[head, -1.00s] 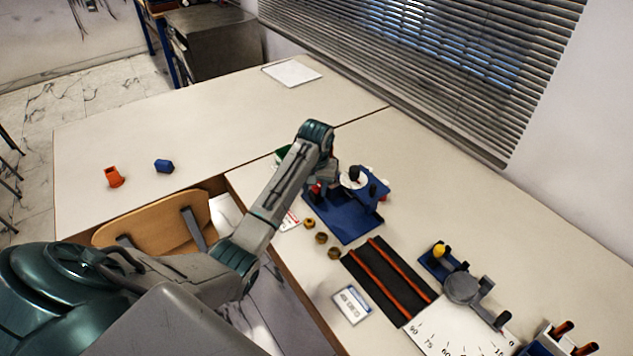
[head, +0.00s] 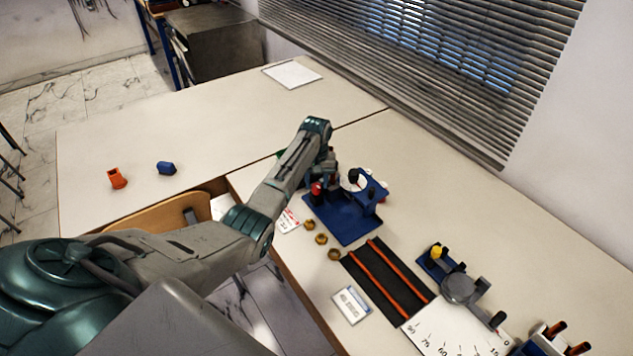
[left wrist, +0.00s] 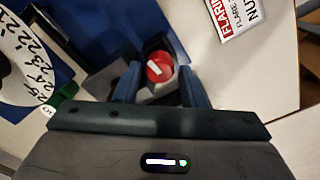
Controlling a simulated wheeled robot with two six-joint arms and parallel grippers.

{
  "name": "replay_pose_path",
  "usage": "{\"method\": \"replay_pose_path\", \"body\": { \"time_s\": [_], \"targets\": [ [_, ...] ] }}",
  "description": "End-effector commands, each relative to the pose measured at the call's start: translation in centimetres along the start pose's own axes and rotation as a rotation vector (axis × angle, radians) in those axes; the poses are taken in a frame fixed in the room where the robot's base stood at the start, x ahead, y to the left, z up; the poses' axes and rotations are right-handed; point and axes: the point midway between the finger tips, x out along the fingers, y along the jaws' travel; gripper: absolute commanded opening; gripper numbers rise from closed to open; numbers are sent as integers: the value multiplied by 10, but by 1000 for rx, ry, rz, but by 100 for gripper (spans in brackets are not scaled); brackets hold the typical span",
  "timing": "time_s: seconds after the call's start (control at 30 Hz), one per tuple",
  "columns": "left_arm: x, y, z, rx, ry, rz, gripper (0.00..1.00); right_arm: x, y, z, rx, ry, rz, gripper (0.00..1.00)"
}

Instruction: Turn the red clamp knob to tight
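The red clamp knob (left wrist: 160,67), with a white stripe on its top, shows in the left wrist view between the two fingertips. In the head view the red knob (head: 317,190) stands at the left side of the blue rig base (head: 345,222), just under my left gripper (head: 322,178). My left gripper (left wrist: 161,84) is open in the left wrist view, with a finger on each side of the knob and a small gap visible. I cannot tell how far the fingertips are above it. My right gripper is not in view.
A flare nut card (head: 287,221) and several brass nuts (head: 321,239) lie near the table's front edge. A black mat with red rods (head: 385,280) and a yellow-topped gauge (head: 459,286) lie to the right. A numbered white dial (left wrist: 22,60) stands beside the knob.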

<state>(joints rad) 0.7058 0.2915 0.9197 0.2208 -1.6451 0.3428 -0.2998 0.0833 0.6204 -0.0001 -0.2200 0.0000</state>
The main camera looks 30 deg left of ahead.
Motion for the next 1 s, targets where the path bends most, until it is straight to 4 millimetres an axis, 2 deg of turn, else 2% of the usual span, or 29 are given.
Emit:
{"method": "replay_pose_path", "body": {
  "time_s": [0.13, 0.43, 0.6, 1.0],
  "targets": [
    [11, 0, 0, 0, -1, 0, 38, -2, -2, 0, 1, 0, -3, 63],
    [13, 0, 0, 0, 0, 0, 38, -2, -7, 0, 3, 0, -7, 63],
    [13, 0, 0, 0, 0, 0, 6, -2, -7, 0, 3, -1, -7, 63],
    [12, 0, 0, 138, 0, 1, 6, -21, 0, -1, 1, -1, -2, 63]
  ]
}}
